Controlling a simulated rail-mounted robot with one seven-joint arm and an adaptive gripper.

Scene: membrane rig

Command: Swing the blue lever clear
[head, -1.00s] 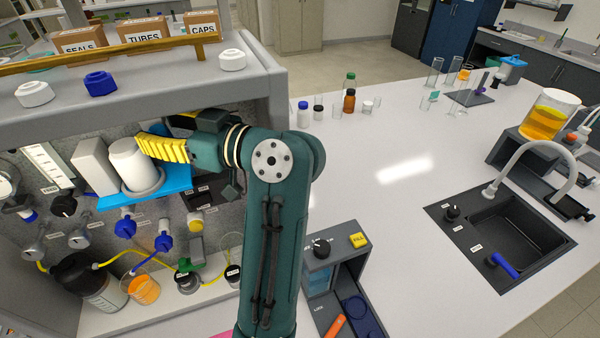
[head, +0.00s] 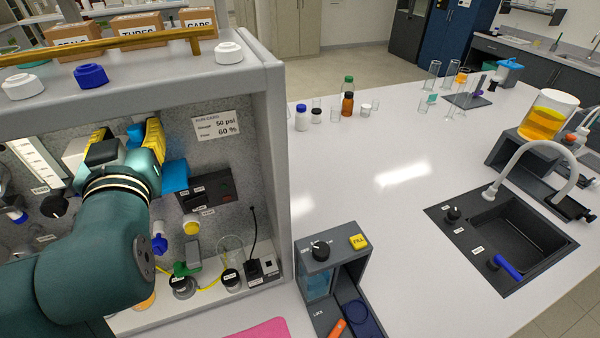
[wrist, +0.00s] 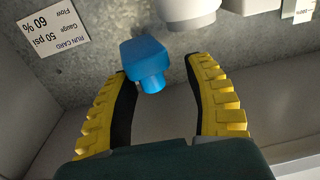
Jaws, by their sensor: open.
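The blue lever (wrist: 142,52) shows in the wrist view as a blue block with a rounded stub at its near end. It lies between the fingertips of my gripper (wrist: 163,72), closer to the left finger; whether it touches that finger I cannot tell. My gripper is open, with its yellow ribbed fingers spread. In the head view my gripper (head: 128,138) is at the panel inside the cabinet. A blue part (head: 175,176) shows just right of it there, and my arm hides much of the area.
A white cylindrical housing (wrist: 188,10) is just beyond the right finger. The run card (head: 217,128) is on the panel at right. A black unit (head: 208,190) sits right of the blue part. Valves and tubing are below. The cabinet's right wall (head: 268,130) bounds the space.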

